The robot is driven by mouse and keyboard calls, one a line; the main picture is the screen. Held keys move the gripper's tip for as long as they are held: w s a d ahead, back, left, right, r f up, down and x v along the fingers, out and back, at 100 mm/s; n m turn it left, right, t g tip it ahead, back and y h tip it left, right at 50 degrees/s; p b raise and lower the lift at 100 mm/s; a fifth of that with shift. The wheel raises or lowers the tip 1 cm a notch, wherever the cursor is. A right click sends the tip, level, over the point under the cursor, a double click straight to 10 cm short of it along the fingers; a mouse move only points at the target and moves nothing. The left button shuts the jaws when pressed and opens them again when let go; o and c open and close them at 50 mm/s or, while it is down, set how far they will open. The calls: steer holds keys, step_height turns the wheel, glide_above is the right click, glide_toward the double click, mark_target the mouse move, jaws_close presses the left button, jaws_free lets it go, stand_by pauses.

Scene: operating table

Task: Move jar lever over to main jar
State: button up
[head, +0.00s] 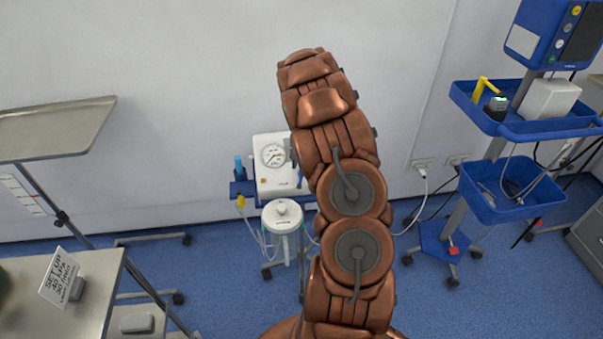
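A suction unit with a white body (268,181) and a round gauge (273,155) stands near the wall, left of my arm. In front of it is a clear jar (283,246) with a white lid (282,214), apparently the main jar. A jar lever cannot be made out; the unit is small here, and my copper arm covers its right side. My arm rises through the middle of the view. My gripper cannot be made out beyond the arm's rounded upper links, so its state and any contact are hidden.
A metal table (98,265) at lower left bears a sign (60,277) reading "SET UP 40 kPa 30 l/min". A metal tray stand (55,117) is above it. A blue equipment trolley (470,97) stands right, with cables near the floor. Blue floor (225,290) shows between.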

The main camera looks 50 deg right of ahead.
mark_target(301, 180)
steer(key=shift+f+p, duration=0.7)
steer(key=shift+f, duration=2.05)
jaws_close()
